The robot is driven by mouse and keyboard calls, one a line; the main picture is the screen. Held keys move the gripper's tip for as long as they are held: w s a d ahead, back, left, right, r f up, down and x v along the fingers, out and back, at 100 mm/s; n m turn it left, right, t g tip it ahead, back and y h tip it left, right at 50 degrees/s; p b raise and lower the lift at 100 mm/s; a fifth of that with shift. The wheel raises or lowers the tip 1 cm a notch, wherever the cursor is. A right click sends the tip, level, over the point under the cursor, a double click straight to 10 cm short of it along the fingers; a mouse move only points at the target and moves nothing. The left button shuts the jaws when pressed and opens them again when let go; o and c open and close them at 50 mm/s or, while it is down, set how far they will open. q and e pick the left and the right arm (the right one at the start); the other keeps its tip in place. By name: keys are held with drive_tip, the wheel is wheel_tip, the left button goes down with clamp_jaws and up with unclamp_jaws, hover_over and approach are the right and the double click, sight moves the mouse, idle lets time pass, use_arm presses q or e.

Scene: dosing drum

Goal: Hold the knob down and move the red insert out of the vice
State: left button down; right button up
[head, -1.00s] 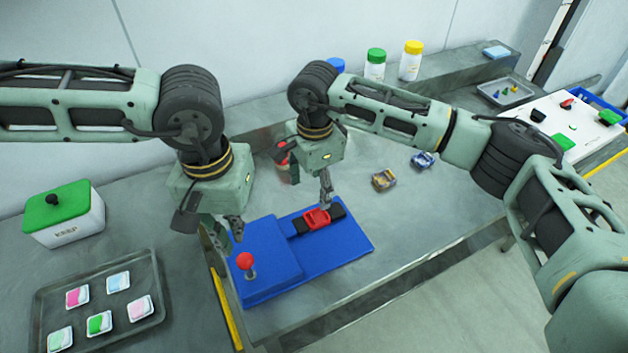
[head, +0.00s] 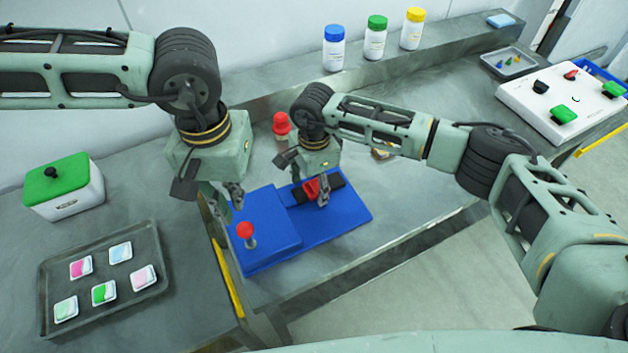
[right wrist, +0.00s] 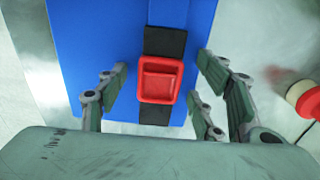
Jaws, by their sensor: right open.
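The blue fixture (head: 268,243) lies on the bench. Its red ball knob (head: 245,230) stands on a short metal stem at the left end. The red insert (head: 311,187) sits between black vice jaws (head: 334,180); the right wrist view shows the squarish insert (right wrist: 160,82) with black pieces above and below it. My left gripper (head: 238,196) hangs just above and behind the knob, seemingly apart from it; its jaw opening is unclear. My right gripper (head: 318,194) is over the insert. In the right wrist view its open fingers (right wrist: 160,76) stand either side of the insert with gaps.
A red-capped container (head: 281,125) stands behind the fixture. Bottles with blue, green and yellow caps (head: 376,38) stand on the back ledge. A tray of small packets (head: 100,250) and a green-lidded box (head: 65,190) are at left. The bench right of the fixture is largely clear.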

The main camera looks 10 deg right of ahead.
drive_tip(key=c, duration=1.2)
idle(0.4)
